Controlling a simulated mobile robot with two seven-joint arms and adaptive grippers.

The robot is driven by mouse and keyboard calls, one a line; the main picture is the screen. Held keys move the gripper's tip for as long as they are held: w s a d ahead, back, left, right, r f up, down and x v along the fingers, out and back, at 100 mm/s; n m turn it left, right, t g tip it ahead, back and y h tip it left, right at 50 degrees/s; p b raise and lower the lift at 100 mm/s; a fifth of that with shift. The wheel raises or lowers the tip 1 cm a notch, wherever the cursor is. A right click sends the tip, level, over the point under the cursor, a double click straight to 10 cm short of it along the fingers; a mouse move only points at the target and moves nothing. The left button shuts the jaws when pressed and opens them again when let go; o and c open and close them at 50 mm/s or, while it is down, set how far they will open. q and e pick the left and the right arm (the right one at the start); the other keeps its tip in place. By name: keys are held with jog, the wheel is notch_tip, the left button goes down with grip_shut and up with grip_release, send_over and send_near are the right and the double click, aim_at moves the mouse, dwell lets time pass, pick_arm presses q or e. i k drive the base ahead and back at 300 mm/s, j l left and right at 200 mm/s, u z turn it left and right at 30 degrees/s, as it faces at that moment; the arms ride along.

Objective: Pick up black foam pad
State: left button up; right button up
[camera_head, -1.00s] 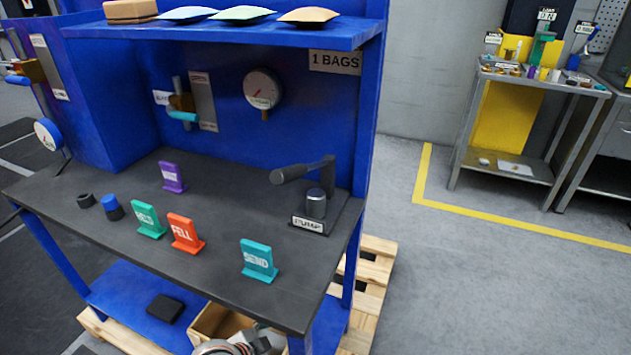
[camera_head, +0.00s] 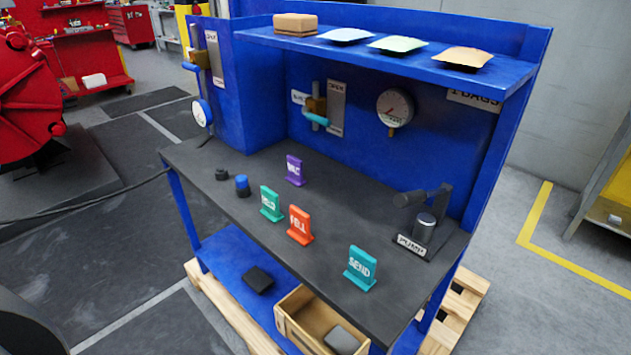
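A flat black pad (camera_head: 258,279), which looks like the black foam pad, lies on the blue lower shelf (camera_head: 225,250) under the dark tabletop. It sits left of an open wooden box (camera_head: 290,317). A grey, rounded block (camera_head: 341,340) rests in that box; I cannot tell its material. Neither of my grippers shows in the head view.
The dark worktop (camera_head: 340,205) overhangs the lower shelf. On it stand a purple sign (camera_head: 295,171), a green sign (camera_head: 270,204), an orange sign (camera_head: 300,225), a teal sign (camera_head: 360,268) and a pump (camera_head: 424,228).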

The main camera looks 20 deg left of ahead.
aim_at(255, 278)
jog(key=l+u, duration=0.1)
jog(key=u, duration=0.3)
jog(key=k+l+u, duration=0.1)
jog(key=u, duration=0.3)
jog(key=k+u, duration=0.1)
jog(key=u, duration=0.3)
jog(key=z, duration=0.6)
jog(key=i+j+z, duration=0.1)
jog(key=z, duration=0.25)
jog(key=j+z, duration=0.25)
jog(key=z, duration=0.15)
jog(key=j+z, duration=0.2)
jog(key=z, duration=0.15)
jog(key=j+z, duration=0.45)
jog(key=j, duration=0.95)
jog(key=k+j, duration=0.1)
jog(key=j, duration=0.3)
jog(key=z, duration=0.05)
